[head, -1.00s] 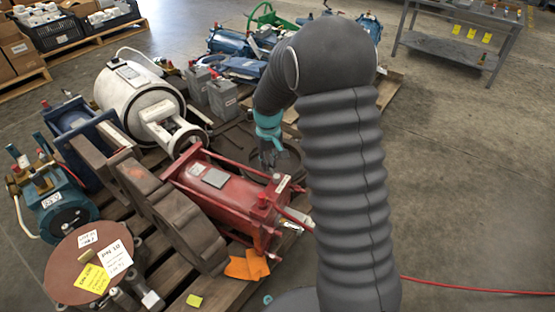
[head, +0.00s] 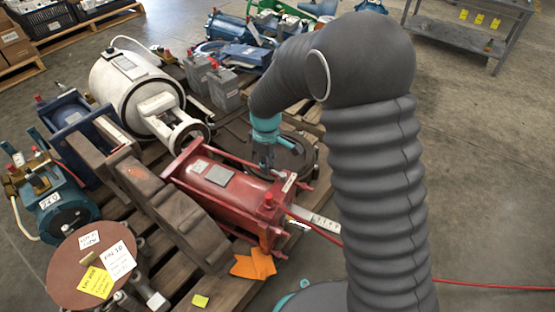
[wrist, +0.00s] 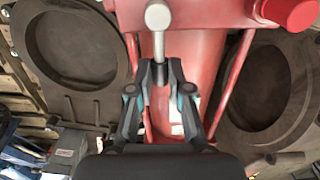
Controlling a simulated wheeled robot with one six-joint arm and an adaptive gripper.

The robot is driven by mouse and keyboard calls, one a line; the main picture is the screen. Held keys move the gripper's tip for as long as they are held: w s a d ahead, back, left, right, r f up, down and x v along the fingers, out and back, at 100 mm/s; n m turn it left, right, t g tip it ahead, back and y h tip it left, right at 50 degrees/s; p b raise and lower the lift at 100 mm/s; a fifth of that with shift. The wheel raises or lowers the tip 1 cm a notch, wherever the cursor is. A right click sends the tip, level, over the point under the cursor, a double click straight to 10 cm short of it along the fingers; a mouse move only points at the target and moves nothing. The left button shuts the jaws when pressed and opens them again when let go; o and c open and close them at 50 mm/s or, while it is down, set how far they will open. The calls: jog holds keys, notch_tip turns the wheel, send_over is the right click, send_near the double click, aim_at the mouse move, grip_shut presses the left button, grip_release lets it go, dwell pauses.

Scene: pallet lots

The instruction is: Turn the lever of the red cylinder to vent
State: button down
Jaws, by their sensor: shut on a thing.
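The red cylinder (head: 225,192) lies on the pallet, with a grey plate on its top and a red cap (head: 268,199) near its front end. Its red body (wrist: 205,55) fills the middle of the wrist view. A pale grey lever with a rounded end (wrist: 158,18) lies over the red body there. My gripper (wrist: 160,72) is shut on the lever's dark lower part, between the two fingertips. In the head view my gripper (head: 265,156) is at the cylinder's far side, its fingertips mostly hidden. No vent marking is readable.
Brown flanged castings (head: 185,215) stand close on the cylinder's left, and a dark round part (head: 297,158) lies behind it. A white tank (head: 135,88) is at the back left. A red hose (head: 490,287) crosses the open floor on the right.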

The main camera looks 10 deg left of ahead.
jog(key=shift+w+a+r, duration=0.15)
jog(key=shift+w+a, duration=0.05)
jog(key=c, duration=1.2)
grip_release()
jog(key=shift+o, duration=0.5)
jog(key=shift+d, duration=0.1)
jog(key=shift+s, duration=0.1)
notch_tip(320, 180, up, 12)
